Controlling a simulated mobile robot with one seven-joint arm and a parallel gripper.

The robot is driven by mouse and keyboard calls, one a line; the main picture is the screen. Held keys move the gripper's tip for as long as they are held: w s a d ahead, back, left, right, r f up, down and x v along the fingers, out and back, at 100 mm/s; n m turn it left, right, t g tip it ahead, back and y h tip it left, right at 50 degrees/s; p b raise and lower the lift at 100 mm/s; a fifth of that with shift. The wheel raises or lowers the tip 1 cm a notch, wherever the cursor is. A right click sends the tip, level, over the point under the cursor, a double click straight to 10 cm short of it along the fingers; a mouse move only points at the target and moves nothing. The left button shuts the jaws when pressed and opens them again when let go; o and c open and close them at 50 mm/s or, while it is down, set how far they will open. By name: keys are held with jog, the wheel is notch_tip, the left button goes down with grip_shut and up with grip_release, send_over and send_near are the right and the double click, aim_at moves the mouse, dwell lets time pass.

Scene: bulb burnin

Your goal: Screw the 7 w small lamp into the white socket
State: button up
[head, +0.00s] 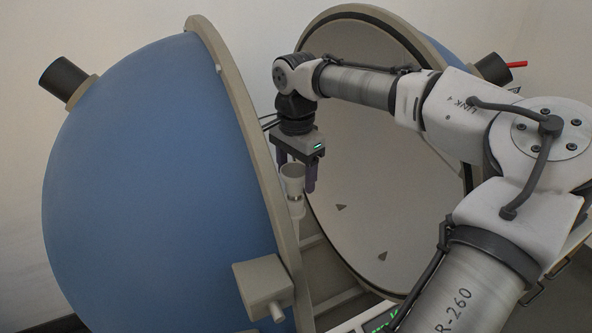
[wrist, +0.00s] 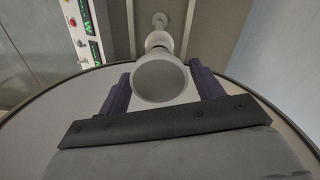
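A pale lamp (head: 292,172) with a wide round top stands upright above the white socket (head: 297,207), between the open sphere halves. The wrist view looks down on the lamp's round face (wrist: 159,82), with the pale socket part (wrist: 158,40) beyond it. No wattage marking is readable. I cannot tell how far the lamp's base sits in the socket. My gripper (head: 297,178) points down, its dark purple fingers on either side of the lamp. In the wrist view my gripper (wrist: 160,85) is open around the lamp, with a narrow gap at the right finger.
The blue sphere half (head: 150,170) with its beige rim stands close at left. The other half's pale inside (head: 365,130) is behind my gripper. A beige box (head: 263,287) is on the left half's lower rim. A panel with green displays (wrist: 88,35) shows at upper left.

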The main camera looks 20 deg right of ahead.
jog(key=c, duration=0.7)
jog(key=m, duration=0.3)
jog(key=shift+s+f+m, duration=0.1)
jog(key=shift+m, duration=0.3)
jog(key=m+b, duration=0.1)
jog(key=m, duration=0.2)
jog(key=shift+m, duration=0.3)
jog(key=m, duration=0.3)
jog(key=shift+s+m+b, duration=0.1)
jog(key=shift+m+b, duration=0.2)
jog(key=m, duration=0.3)
jog(key=shift+s+m, duration=0.1)
jog(key=shift+m, duration=0.3)
jog(key=o, duration=0.8)
jog(key=shift+o, duration=0.2)
